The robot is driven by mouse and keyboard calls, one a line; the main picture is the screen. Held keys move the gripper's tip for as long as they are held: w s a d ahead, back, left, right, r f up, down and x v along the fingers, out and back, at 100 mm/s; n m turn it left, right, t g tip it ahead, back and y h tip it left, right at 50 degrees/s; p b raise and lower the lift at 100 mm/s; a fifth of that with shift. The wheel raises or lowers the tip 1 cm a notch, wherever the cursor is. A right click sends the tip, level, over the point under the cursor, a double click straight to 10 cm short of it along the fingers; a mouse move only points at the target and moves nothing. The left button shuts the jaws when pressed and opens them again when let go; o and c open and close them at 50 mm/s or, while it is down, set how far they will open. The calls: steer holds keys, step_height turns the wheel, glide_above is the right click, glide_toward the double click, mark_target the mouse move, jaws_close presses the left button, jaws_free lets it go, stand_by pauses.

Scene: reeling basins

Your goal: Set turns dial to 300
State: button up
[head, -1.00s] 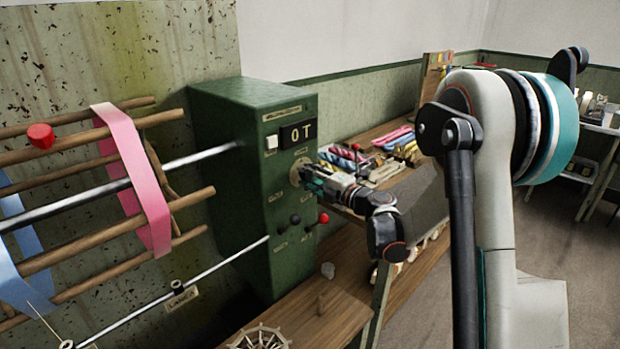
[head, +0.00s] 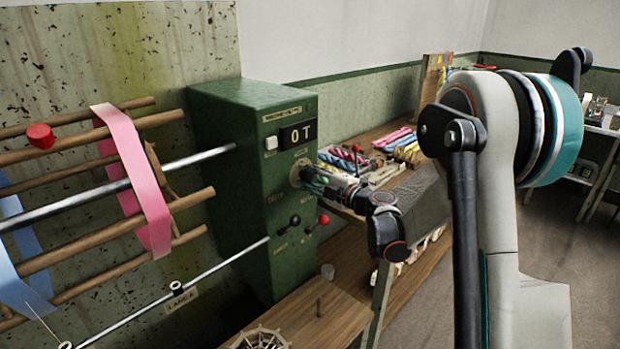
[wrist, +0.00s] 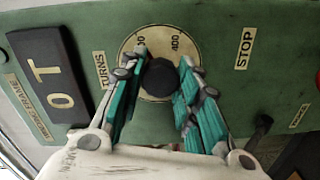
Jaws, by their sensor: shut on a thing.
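The turns dial (wrist: 158,42) is a pale round plate with a dark knob (wrist: 161,78) on the green machine's front. "400" reads at its upper right; another number at upper left is partly hidden by a finger. My gripper (wrist: 159,83) is shut on the knob, with one teal-lined finger on each side. The "TURNS" label stands left of the dial in the wrist view. In the head view the dial (head: 299,172) is mostly covered by my gripper (head: 312,181).
The green cabinet (head: 222,150) carries a black-knobbed lever (head: 294,220) and a red-knobbed lever (head: 323,220) below the dial. A "STOP" label (wrist: 245,48) shows in the wrist view. A reel with a pink band (head: 143,185) is at left. Colored skeins (head: 345,155) lie behind my gripper.

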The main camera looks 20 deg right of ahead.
steer(key=o, duration=1.1)
steer(key=shift+d, duration=0.1)
steer(key=v, duration=1.2)
